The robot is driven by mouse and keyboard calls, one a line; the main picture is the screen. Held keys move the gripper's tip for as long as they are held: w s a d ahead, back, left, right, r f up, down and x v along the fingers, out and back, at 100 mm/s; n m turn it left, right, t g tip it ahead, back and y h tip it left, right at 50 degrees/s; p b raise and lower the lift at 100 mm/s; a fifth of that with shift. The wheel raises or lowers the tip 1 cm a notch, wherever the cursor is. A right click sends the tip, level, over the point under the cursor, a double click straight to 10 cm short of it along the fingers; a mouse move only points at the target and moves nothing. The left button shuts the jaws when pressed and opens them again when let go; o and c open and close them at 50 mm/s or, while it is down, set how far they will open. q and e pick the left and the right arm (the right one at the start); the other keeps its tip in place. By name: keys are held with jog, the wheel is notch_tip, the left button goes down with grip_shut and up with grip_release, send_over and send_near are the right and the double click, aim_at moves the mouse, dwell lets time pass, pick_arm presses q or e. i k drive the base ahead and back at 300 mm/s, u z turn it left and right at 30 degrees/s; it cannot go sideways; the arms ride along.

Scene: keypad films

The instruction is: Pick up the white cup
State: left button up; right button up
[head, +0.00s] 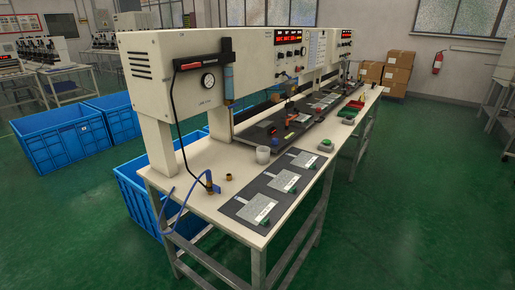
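A small white cup (263,155) stands upright on the long pale workbench (205,165). It is just behind the dark mat (243,203) and near the left end of the black work strip (262,131). Nothing is touching the cup from my side. Neither of my grippers shows in the head view.
The mat holds several grey plates (282,180). A brass fitting (229,177) and a blue hose (170,212) lie left of the cup. A large beige test machine (165,65) overhangs the bench. Blue crates (62,145) stand behind; green floor (420,200) is clear at right.

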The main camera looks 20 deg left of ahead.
aim_at(263, 155)
jog(key=z, duration=1.25)
jog(key=i, duration=2.9)
jog(key=u, duration=2.45)
